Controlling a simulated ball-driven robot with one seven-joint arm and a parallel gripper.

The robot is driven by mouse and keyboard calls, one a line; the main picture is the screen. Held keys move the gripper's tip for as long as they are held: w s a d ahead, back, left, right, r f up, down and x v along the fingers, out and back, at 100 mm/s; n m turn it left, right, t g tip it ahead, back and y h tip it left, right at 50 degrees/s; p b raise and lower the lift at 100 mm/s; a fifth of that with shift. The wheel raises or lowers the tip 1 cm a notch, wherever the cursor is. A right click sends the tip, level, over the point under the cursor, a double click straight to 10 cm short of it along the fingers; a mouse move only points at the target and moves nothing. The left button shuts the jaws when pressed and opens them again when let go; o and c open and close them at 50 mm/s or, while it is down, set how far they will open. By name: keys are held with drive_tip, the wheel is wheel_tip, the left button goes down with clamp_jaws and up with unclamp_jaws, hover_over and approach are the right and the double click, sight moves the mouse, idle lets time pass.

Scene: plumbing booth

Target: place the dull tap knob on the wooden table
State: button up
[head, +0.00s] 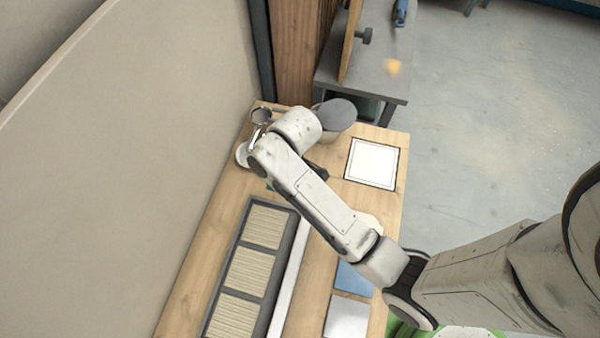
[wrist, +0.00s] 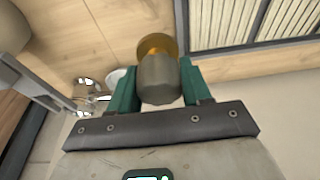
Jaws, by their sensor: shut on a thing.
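The dull tap knob (wrist: 158,80) is a grey, rounded cylinder with a brass-coloured disc at its far end. In the wrist view my gripper (wrist: 160,77) is shut on it, with one green finger on each side. The wooden table (wrist: 105,35) lies beyond the knob; I cannot tell whether the brass end touches it. In the head view the table (head: 195,270) runs along the wall. There my arm hides the knob and most of my gripper.
A dark-framed tray with slatted panels (head: 254,269) lies along the table. A white framed square (head: 372,163), a blue square (head: 353,278) and a pale square (head: 347,316) lie on the right. A metal fixture (head: 260,115) stands at the far left corner. A grey bench (head: 385,75) stands beyond.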

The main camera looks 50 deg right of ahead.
drive_tip(key=s+d+r+n+g+y+p, duration=0.1)
drive_tip(key=s+d+r+n+y+p, duration=0.1)
drive_tip(key=s+d+r+n, duration=0.45)
drive_tip(key=w+d+f+b, duration=0.1)
drive_tip(key=w+f, duration=0.2)
drive_tip(key=w+d+f+n+b, duration=0.1)
drive_tip(key=w+f, duration=0.2)
drive_tip(key=f, duration=0.1)
drive_tip(key=w+d+f+n+b, duration=0.1)
drive_tip(key=w+f, duration=0.2)
drive_tip(key=w, duration=0.1)
drive_tip(key=shift+f+n, duration=0.2)
drive_tip(key=shift+n, duration=0.05)
drive_tip(key=shift+w+f, duration=0.35)
drive_tip(key=shift+f, duration=1.7)
drive_tip(key=shift+f, duration=0.15)
drive_tip(key=o, duration=1.1)
